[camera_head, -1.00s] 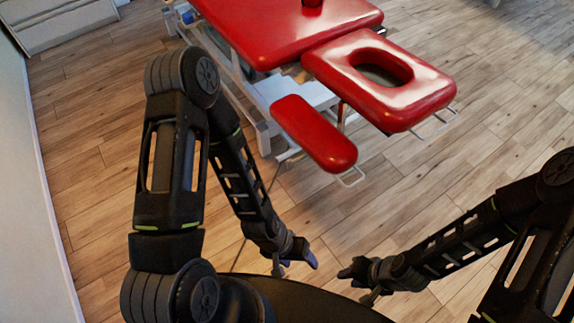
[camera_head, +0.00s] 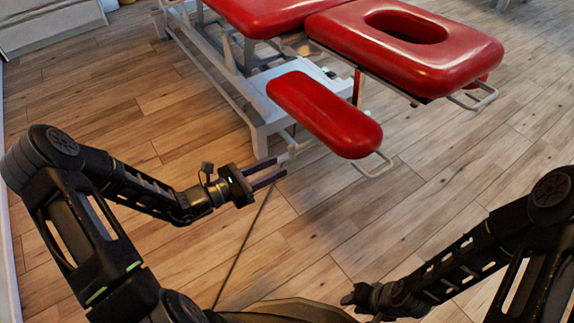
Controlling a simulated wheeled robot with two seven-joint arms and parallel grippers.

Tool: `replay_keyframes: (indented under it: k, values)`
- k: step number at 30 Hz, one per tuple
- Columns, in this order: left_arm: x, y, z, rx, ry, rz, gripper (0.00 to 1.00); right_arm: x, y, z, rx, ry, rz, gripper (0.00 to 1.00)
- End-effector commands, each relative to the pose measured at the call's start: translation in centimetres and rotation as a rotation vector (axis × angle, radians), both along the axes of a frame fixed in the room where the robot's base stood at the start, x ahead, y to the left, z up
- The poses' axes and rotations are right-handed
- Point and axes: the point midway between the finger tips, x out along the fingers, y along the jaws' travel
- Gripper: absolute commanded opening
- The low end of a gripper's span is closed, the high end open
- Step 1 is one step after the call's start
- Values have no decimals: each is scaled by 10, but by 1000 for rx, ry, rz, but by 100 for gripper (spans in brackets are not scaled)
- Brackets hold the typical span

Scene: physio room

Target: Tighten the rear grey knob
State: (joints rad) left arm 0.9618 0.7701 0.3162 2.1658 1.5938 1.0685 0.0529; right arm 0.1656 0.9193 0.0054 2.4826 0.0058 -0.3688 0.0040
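A red treatment table stands at the top, with a face-hole headrest (camera_head: 450,57) and a lower red armrest pad (camera_head: 325,112). A pale metal bracket (camera_head: 292,150) shows below the pad's left side. I cannot clearly make out a grey knob; any there is too small or hidden. My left gripper (camera_head: 281,168) points right towards this bracket. Its two dark fingers are apart with nothing visible between them. Whether the fingertips touch the bracket I cannot tell. My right gripper (camera_head: 350,298) is low at the right of centre, away from the table, its fingers not clearly visible.
The table's white base frame (camera_head: 262,135) stands behind the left gripper. A thin wire handle (camera_head: 375,167) sticks out under the armrest and another (camera_head: 475,98) under the headrest. A thin dark cable (camera_head: 243,240) crosses the wooden floor (camera_head: 440,180), which is otherwise clear.

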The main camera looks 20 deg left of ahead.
Motion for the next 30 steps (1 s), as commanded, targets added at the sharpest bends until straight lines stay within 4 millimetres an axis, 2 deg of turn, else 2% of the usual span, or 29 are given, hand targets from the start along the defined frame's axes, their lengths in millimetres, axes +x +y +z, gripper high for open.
replay_keyframes:
  k: [1, 3, 14, 20, 30]
  values:
    - [5, 10, -1, -19, -12, 32, 34, 1, 0, -7, 0, -2, -2, 31]
    - [8, 16, 3, -31, -18, 55, 34, 1, -1, -6, -1, -1, -2, 31]
    - [10, 14, 4, -32, -18, 54, 34, 1, 0, -6, 0, -2, -2, 31]
    - [24, 1, 2, -32, -19, 51, 34, 2, 0, -13, -1, -4, -3, 31]
    - [62, -30, 2, -32, -18, 51, 34, 5, 0, -30, -3, -12, -7, 31]
